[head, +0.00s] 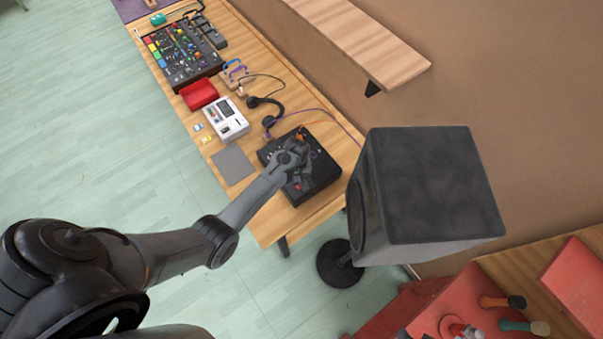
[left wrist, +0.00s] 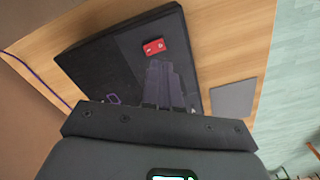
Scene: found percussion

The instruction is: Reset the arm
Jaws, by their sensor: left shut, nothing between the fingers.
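My left arm reaches in from the lower left in the head view. Its gripper (head: 300,170) is over the black box-like device (head: 320,178) at the near end of the wooden bench. The left gripper is shut and empty. In the left wrist view the black device (left wrist: 95,60) lies ahead of the wrist, with a small red block (left wrist: 153,46) on its top. The wrist housing hides part of the device. My right gripper is not in view.
A black speaker (head: 430,185) on a stand is right of the bench. A grey pad (head: 233,166), headphones (head: 270,110), a white device (head: 226,120), a red case (head: 199,94) and a mixer (head: 178,52) line the bench. A wooden shelf (head: 360,40) is above. Floor at left is clear.

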